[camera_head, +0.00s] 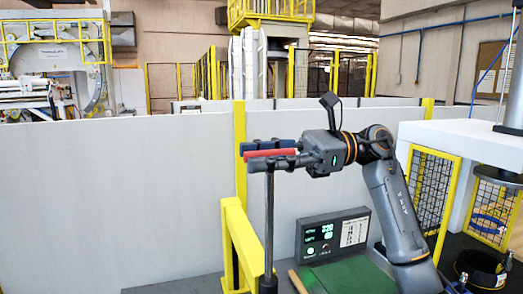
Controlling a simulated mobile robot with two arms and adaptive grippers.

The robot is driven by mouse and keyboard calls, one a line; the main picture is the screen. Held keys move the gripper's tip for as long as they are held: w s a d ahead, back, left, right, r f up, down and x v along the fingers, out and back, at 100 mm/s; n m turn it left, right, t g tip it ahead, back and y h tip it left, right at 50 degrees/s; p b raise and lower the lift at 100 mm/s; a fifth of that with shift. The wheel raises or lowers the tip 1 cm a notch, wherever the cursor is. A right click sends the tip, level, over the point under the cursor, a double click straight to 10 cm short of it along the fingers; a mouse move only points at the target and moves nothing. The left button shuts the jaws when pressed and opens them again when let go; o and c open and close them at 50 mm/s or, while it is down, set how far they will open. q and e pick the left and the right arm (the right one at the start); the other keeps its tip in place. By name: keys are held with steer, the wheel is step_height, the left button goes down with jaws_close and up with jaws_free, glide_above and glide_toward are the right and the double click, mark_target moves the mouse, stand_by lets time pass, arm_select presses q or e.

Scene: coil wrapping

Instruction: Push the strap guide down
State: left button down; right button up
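The likely strap guide is a thin dark upright pole (269,215) with a red bar (271,154) across its top. My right gripper (268,154) reaches in from the right at the top of the pole, its fingers pointing left. One dark finger lies above the red bar and one below it, and the bar fills the gap between them. The gripper looks shut on the bar. The pole stands upright and its foot is near the bottom edge of the view. My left gripper is not in view.
A yellow post and rail (240,240) stand just left of the pole. A control box with a green display (333,234) and a green mat (348,275) are below my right arm. White panels (120,205) close off the back. A white-topped frame with yellow mesh (432,190) stands at right.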

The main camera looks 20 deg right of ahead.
steer(key=shift+c, duration=0.6)
jaws_close()
